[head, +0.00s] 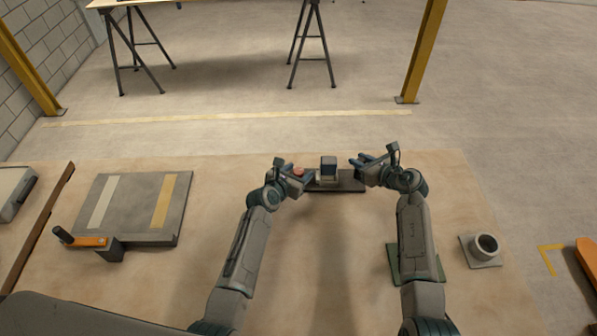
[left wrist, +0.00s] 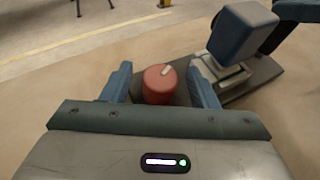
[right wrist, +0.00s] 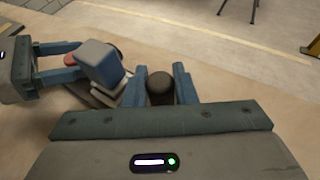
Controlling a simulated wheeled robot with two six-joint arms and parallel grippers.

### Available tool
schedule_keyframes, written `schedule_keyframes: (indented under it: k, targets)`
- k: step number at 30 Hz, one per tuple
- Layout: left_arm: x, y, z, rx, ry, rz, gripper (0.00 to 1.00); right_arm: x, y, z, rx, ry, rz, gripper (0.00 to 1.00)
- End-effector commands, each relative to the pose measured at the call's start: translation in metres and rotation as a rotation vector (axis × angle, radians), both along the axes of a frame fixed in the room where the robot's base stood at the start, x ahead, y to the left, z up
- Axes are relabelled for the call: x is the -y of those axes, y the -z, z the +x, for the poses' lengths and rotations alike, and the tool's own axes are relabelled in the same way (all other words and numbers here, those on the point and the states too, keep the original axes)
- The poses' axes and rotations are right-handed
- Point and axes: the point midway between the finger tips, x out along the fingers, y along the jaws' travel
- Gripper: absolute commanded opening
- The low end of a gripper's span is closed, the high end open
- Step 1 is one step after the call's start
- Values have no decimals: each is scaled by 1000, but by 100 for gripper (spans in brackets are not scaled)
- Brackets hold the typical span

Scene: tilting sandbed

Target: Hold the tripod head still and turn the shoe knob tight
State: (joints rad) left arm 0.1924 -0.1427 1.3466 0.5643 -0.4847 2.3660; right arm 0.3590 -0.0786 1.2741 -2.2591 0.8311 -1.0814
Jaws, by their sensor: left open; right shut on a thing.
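The tripod head (head: 328,165) is a grey block with blue-grey sides on a dark base plate (head: 350,185), at the table's far middle. It shows at upper right in the left wrist view (left wrist: 243,35) and left of centre in the right wrist view (right wrist: 100,62). The red shoe knob (left wrist: 160,85), with a pale mark on top, lies between the spread fingers of my left gripper (head: 299,173). The left gripper is open, with gaps on both sides of the knob. My right gripper (head: 364,165) is shut on a dark rounded handle (right wrist: 160,88) beside the head.
A grey panel with two strips (head: 135,208) lies left, with an orange crank (head: 90,240) at its front. A ring-shaped holder (head: 485,247) stands right, near a green plate (head: 393,262). The middle table between my arms is clear.

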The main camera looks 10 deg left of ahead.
Motion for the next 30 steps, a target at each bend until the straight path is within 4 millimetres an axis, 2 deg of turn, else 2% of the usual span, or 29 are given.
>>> schedule_keyframes:
  k: [11, 14, 18, 30]
  targets:
    - [2, 2, 6, 0, 0, 1, 54, 0, 0, 0, 0, 0, 0, 0]
    - [2, 2, 5, 0, 0, 1, 38, 0, 0, 0, 0, 0, 0, 0]
    - [2, 2, 5, 0, 0, 1, 11, 0, 0, 0, 0, 0, 0, 0]
    - [1, 3, 6, -6, 62, 3, 9, 0, 0, 0, 0, 0, 0, 0]
